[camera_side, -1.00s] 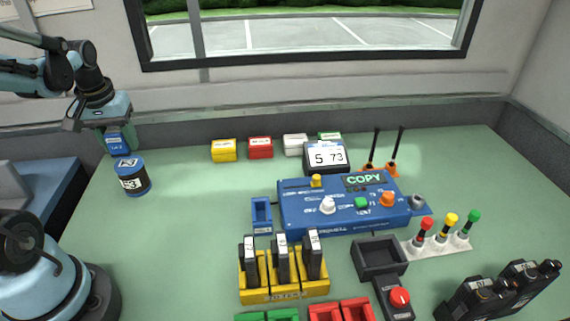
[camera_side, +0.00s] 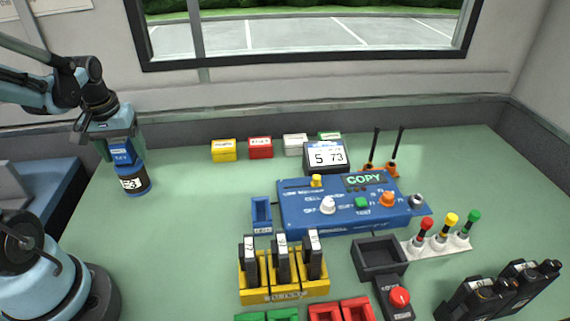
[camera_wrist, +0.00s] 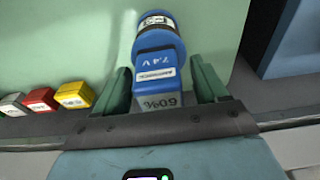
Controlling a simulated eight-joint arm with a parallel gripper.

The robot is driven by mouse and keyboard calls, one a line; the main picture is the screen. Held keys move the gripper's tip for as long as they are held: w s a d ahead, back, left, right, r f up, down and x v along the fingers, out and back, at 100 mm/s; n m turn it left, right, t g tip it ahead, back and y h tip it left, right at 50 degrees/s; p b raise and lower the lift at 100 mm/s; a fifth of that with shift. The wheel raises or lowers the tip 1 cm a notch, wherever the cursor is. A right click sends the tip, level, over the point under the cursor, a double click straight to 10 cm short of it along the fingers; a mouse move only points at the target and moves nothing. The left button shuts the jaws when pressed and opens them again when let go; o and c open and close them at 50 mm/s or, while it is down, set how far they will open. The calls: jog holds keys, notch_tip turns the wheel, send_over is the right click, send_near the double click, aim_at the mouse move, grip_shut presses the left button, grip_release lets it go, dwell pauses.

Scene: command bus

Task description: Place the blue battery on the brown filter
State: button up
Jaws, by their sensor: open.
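The blue battery (camera_side: 122,151) is upright at the far left in the side view, at the top of a dark blue cylinder (camera_side: 133,181) with a white label. It appears to stand on the cylinder's top, though the contact is hidden. The wrist view shows the battery (camera_wrist: 158,68), marked 7.4V, lined up with the cylinder (camera_wrist: 157,24). My gripper (camera_side: 119,143) is open, its green fingers on either side of the battery. The wrist view shows gaps between the fingers (camera_wrist: 162,82) and the battery. I see nothing clearly brown that is a filter.
Yellow (camera_side: 223,150), red (camera_side: 260,147) and white (camera_side: 295,144) boxes stand along the back. A blue control panel (camera_side: 345,204) is mid-table, with a yellow rack (camera_side: 284,290) of black modules in front. The green table between cylinder and panel is clear.

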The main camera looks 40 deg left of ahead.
aim_at(118, 144)
jog(key=r, duration=0.4)
jog(key=d+r, duration=0.1)
jog(key=r, duration=0.3)
jog(key=s+r, duration=0.1)
jog(key=r, duration=0.2)
jog(key=shift+s+d+r, duration=0.1)
jog(key=shift+d+r, duration=0.05)
jog(key=shift+r, duration=0.25)
jog(key=shift+d, duration=0.2)
jog(key=w+d+f+m+t, duration=0.1)
jog(key=d+f+m+t, duration=0.1)
jog(key=d, duration=0.4)
jog(key=w+d+f+m+t, duration=0.2)
jog(key=d+m, duration=0.2)
jog(key=d, duration=0.1)
jog(key=w+d+f+m+t+h, duration=0.1)
jog(key=w+d+f+m+t, duration=0.1)
jog(key=d, duration=0.4)
jog(key=shift+w+d+f+m, duration=0.2)
jog(key=shift+d+m, duration=0.15)
jog(key=shift+m, duration=0.15)
